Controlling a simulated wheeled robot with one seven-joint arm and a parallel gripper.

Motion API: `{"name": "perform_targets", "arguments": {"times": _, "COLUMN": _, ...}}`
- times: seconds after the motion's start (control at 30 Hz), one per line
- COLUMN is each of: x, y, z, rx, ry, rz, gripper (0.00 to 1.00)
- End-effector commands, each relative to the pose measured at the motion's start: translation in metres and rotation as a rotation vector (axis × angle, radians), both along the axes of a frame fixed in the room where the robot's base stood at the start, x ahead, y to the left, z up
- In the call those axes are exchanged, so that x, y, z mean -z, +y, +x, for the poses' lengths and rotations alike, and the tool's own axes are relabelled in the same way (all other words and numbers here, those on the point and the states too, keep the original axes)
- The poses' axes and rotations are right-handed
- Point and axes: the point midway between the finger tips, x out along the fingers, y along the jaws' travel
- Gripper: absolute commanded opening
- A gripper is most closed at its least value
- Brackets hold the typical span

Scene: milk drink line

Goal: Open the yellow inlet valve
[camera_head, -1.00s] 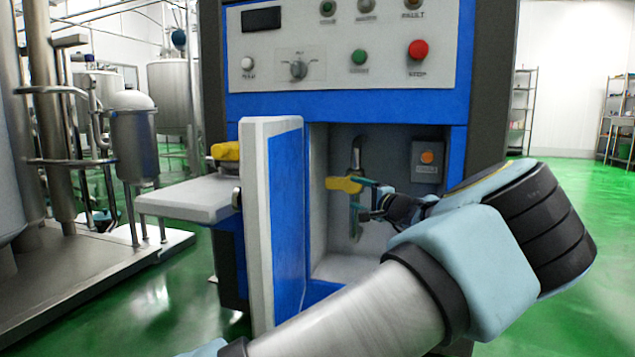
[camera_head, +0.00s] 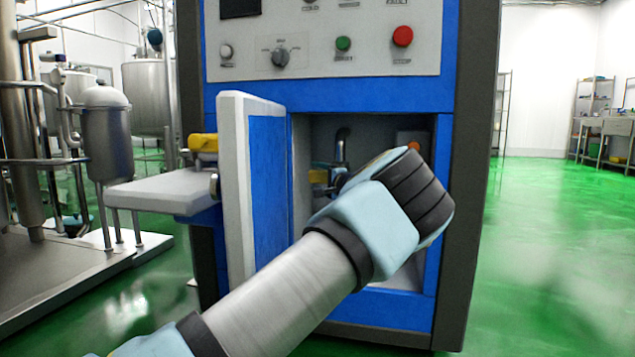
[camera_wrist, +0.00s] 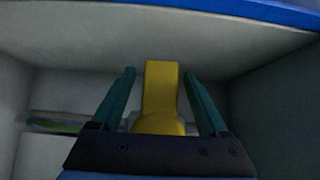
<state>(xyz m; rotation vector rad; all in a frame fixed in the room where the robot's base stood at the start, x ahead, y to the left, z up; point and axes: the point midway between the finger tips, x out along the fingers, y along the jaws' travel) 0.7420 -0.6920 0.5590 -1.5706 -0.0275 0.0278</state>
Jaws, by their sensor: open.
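The yellow inlet valve handle (camera_wrist: 161,92) is inside the open recess of the blue machine (camera_head: 330,95). In the wrist view it stands between the two teal fingers of my gripper (camera_wrist: 160,88), with a gap on each side. My gripper is open around the handle and not closed on it. In the head view my arm hides most of the handle and the gripper; only a little yellow (camera_head: 318,176) shows beside the metal pipe (camera_head: 341,145).
The recess door (camera_head: 235,190) stands open on the left. A grey shelf (camera_head: 165,190) with another yellow object (camera_head: 203,143) is left of it. The control panel (camera_head: 330,38) with a red button (camera_head: 402,36) is above. Recess walls are close around my gripper.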

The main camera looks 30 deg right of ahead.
Motion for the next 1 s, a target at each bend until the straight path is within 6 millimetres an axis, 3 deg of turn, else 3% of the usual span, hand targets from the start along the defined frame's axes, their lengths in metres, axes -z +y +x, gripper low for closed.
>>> {"name": "perform_targets", "arguments": {"times": 0.3, "x": -0.0004, "y": 0.0001, "z": 0.0020, "rx": 0.000, "ry": 0.000, "rz": 0.000, "gripper": 0.75}}
{"name": "perform_targets", "arguments": {"times": 0.9, "x": -0.0001, "y": 0.0001, "z": 0.0017, "rx": 0.000, "ry": 0.000, "rz": 0.000, "gripper": 0.08}}
{"name": "perform_targets", "arguments": {"times": 1.0, "x": -0.0001, "y": 0.0001, "z": 0.0017, "rx": 0.000, "ry": 0.000, "rz": 0.000, "gripper": 0.00}}
